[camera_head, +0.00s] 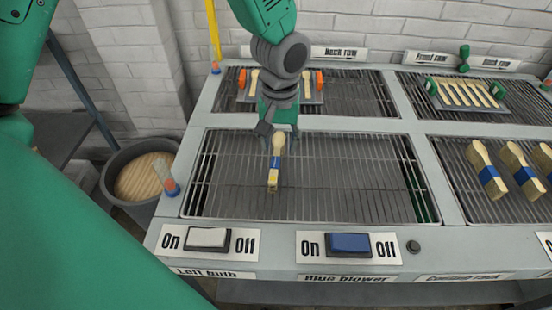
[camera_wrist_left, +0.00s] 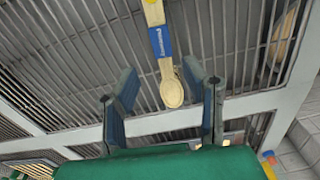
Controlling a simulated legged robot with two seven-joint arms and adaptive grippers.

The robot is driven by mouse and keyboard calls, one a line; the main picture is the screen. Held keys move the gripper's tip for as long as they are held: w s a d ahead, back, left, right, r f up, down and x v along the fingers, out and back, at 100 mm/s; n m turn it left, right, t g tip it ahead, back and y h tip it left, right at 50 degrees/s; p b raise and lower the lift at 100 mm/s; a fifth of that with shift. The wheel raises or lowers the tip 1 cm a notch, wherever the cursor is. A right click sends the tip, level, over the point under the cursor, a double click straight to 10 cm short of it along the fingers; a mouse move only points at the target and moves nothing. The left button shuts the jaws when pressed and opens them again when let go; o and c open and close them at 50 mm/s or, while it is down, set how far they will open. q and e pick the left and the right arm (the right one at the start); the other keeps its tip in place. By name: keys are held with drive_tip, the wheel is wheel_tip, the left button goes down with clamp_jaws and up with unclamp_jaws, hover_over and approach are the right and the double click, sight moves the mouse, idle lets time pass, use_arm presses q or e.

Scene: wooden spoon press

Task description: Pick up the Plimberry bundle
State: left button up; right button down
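A pale wooden spoon bundle with a blue band (camera_head: 274,176) lies on the front-left wire rack (camera_head: 350,180). It also shows in the left wrist view (camera_wrist_left: 160,45), with small print on the band that I cannot read surely. My left gripper (camera_head: 278,138) is over the far, rounded end of this bundle, pointing down. In the left wrist view the two fingers (camera_wrist_left: 163,85) stand apart, one on each side of the spoon bowl, with gaps on both sides. Nothing is gripped. My right gripper is not in view.
Several blue-banded bundles (camera_head: 487,170) lie on the right rack. A tray with light spoons (camera_head: 465,93) and another tray (camera_head: 310,96) sit on the back racks. A white switch (camera_head: 207,238) and a blue switch (camera_head: 349,244) line the front edge. A bin (camera_head: 112,180) stands left.

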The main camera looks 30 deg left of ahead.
sight(277, 155)
use_arm(q)
drive_tip(key=shift+d+f, duration=0.2)
drive_tip(key=shift+d, duration=0.05)
drive_tip(key=shift+s+f, duration=0.1)
drive_tip(key=shift+f, duration=0.25)
drive_tip(key=f, duration=0.2)
drive_tip(key=a+f, duration=0.1)
drive_tip(key=shift+f+b, duration=0.35)
drive_tip(key=shift+f, duration=0.05)
drive_tip(key=shift+a+f, duration=0.2)
drive_tip(key=shift+f, duration=0.1)
drive_tip(key=shift+a, duration=0.2)
drive_tip(key=shift+d, duration=0.3)
drive_tip(key=c, duration=0.8)
drive_tip(key=shift+d+r, duration=0.1)
drive_tip(key=shift+d, duration=0.25)
clamp_jaws()
